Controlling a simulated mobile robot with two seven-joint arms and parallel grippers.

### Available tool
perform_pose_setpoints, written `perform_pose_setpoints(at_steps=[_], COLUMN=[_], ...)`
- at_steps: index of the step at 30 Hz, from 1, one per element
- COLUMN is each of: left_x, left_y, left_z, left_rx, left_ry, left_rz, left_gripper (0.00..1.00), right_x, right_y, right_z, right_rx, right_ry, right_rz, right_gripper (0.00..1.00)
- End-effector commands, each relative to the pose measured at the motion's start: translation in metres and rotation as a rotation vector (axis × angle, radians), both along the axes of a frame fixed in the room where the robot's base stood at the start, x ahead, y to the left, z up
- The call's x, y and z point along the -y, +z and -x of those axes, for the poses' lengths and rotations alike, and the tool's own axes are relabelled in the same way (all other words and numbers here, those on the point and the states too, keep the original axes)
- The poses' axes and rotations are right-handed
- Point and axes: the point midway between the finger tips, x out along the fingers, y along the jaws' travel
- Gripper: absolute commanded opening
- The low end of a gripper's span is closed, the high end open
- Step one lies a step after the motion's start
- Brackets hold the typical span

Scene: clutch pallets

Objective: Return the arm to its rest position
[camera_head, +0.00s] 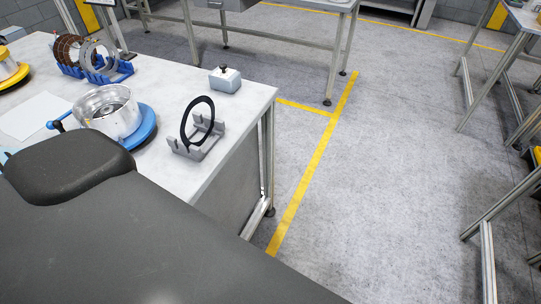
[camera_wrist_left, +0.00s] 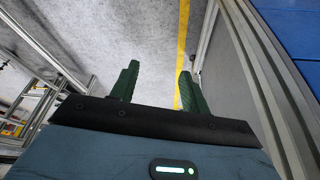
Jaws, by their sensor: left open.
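My left gripper (camera_wrist_left: 158,85) shows in the left wrist view with its two green fingers apart and nothing between them. It hangs over the grey floor beside a table leg and a yellow floor line. In the head view a large dark part of my own body fills the lower left, and neither gripper can be seen there. My right gripper is in neither view.
A white-topped table (camera_head: 255,97) stands at the left. It carries a metal drum (camera_head: 107,112) on a blue round base, a black ring (camera_head: 197,121) upright in a grey stand, a grey block (camera_head: 225,79) and discs in a blue rack (camera_head: 97,68). Floor (camera_head: 400,150) to the right is clear.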

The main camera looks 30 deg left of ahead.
Motion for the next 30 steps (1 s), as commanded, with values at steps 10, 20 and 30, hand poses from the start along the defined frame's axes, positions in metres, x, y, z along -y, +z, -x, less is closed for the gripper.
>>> perform_pose_setpoints(at_steps=[10, 20, 30], left_x=[0.013, 0.015, 0.015], left_y=[-0.03, -0.033, -0.033], left_z=[-0.024, -0.027, -0.027], left_rx=[0.32, 0.41, 0.409], left_ry=[0.0, 0.001, 0.001], left_rz=[0.069, 0.089, 0.089], left_gripper=[0.46, 0.46, 0.46], right_x=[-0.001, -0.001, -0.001], right_y=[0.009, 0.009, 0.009], right_z=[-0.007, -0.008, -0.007], right_rx=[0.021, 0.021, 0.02], right_ry=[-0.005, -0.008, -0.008], right_rz=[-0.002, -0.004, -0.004], right_gripper=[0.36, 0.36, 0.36])
